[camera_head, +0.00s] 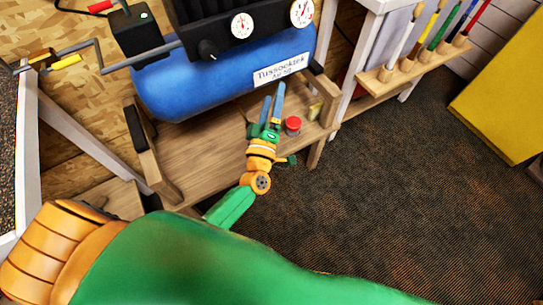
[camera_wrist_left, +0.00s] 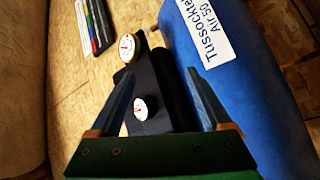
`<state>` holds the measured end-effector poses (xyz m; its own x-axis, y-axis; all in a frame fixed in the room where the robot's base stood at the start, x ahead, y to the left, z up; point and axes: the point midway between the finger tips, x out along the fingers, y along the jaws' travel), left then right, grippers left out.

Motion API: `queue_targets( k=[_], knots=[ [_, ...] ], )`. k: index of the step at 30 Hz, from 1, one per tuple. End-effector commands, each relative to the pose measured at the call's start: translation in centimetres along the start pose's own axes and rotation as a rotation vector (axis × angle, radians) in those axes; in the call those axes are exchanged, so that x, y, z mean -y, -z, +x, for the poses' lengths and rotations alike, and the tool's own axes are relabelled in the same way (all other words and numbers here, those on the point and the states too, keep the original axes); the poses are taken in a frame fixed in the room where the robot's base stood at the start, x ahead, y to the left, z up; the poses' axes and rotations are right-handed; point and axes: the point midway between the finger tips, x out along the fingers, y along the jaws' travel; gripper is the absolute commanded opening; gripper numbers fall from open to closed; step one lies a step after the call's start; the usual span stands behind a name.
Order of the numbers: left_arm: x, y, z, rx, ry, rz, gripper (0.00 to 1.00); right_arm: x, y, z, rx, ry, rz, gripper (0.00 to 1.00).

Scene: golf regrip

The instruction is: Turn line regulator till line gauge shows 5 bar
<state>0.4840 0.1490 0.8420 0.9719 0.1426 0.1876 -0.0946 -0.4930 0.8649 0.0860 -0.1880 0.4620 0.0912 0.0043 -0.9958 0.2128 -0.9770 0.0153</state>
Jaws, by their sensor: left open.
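A black block on the blue air tank (camera_head: 220,75) carries a black knob (camera_head: 208,50) with a pale mark, which looks like the line regulator. To its right are two white gauges, a smaller one (camera_head: 241,26) and a larger one (camera_head: 302,13); I cannot tell which is the line gauge, and their numbers are too small to read. Both gauges also show in the left wrist view, one (camera_wrist_left: 127,47) farther and one (camera_wrist_left: 140,108) between the fingers. My left gripper (camera_head: 273,95) is open and empty in front of the tank's label, apart from the knob. My right gripper is out of view.
A wooden bench (camera_head: 215,150) lies under the tank, with a red-capped item (camera_head: 293,125) beside my left gripper. A rack (camera_head: 415,60) of coloured clubs stands right, near a yellow panel (camera_head: 505,95).

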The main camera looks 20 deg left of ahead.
Motion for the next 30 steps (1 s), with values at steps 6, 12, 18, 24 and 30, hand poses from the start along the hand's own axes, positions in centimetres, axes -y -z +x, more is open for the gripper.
queue_targets(
  k=[6, 12, 18, 24, 30],
  knots=[
    [3.6, -3.3, -2.5, 0.192, 0.079, 0.191, 0.82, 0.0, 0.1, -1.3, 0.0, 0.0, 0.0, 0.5],
    [7.6, -6.0, -6.0, 0.379, 0.156, 0.353, 0.82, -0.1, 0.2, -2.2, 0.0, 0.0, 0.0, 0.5],
    [10.7, -7.6, -9.3, 0.526, 0.215, 0.466, 0.82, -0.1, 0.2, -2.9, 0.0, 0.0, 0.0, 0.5],
    [12.3, -8.2, -11.2, 0.602, 0.244, 0.521, 0.82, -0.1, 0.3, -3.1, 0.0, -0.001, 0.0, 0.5],
    [12.5, -8.3, -11.5, 0.61, 0.247, 0.527, 0.82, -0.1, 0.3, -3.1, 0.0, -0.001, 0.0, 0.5]
  ],
)
